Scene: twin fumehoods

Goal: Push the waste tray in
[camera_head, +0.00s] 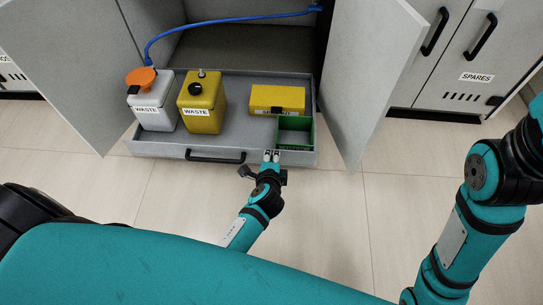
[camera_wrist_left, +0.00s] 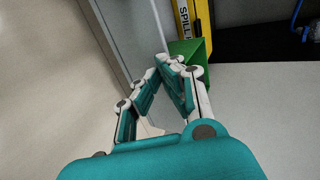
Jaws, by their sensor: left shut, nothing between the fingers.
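The grey waste tray (camera_head: 228,127) is pulled out of the open cabinet in the head view, with a black handle (camera_head: 215,156) on its front face. It carries a white waste can (camera_head: 152,101) with an orange cap, a yellow waste can (camera_head: 201,102), a yellow box (camera_head: 277,99) and a green bin (camera_head: 295,133). My left gripper (camera_head: 271,155) is shut and empty at the tray's front edge, right of the handle. Its closed fingers also show in the left wrist view (camera_wrist_left: 160,65), close to the tray front; contact is unclear. My right gripper is out of view.
The cabinet's left door (camera_head: 75,65) and right door (camera_head: 362,75) stand open on either side of the tray. A blue hose (camera_head: 225,22) runs across the cabinet opening. A closed spares cabinet (camera_head: 468,75) stands at right. The floor before the tray is clear apart from my arms.

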